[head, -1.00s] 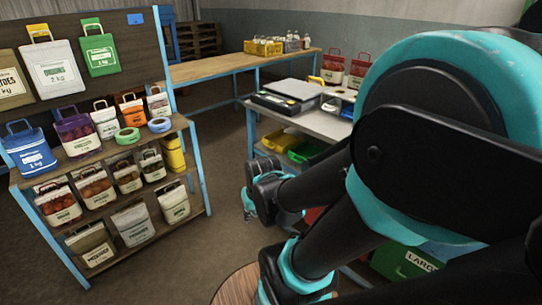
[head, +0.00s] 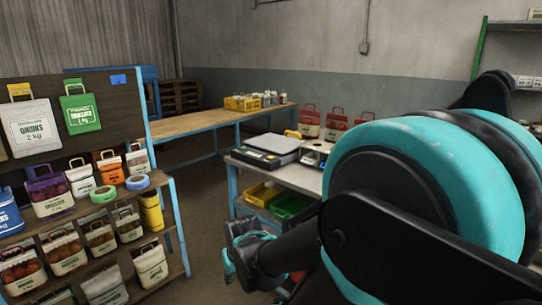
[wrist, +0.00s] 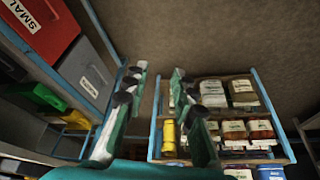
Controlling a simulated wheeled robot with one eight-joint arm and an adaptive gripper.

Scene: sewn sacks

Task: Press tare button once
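A weighing scale (head: 268,148) with a flat grey platform and a dark front panel sits on the grey-topped bench (head: 301,178) in the head view. Its tare button is too small to make out. My gripper (wrist: 158,70) is open and empty in the wrist view, its two green fingers apart over the floor. In the head view the gripper's end is partly seen low, below and in front of the bench, away from the scale. The scale does not show clearly in the wrist view.
A shelf rack (head: 95,220) of labelled sacks stands at left. Yellow (head: 262,193) and green (head: 292,205) bins sit under the bench top. Red-handled sacks (head: 309,122) stand behind the scale. My arm covers the right side.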

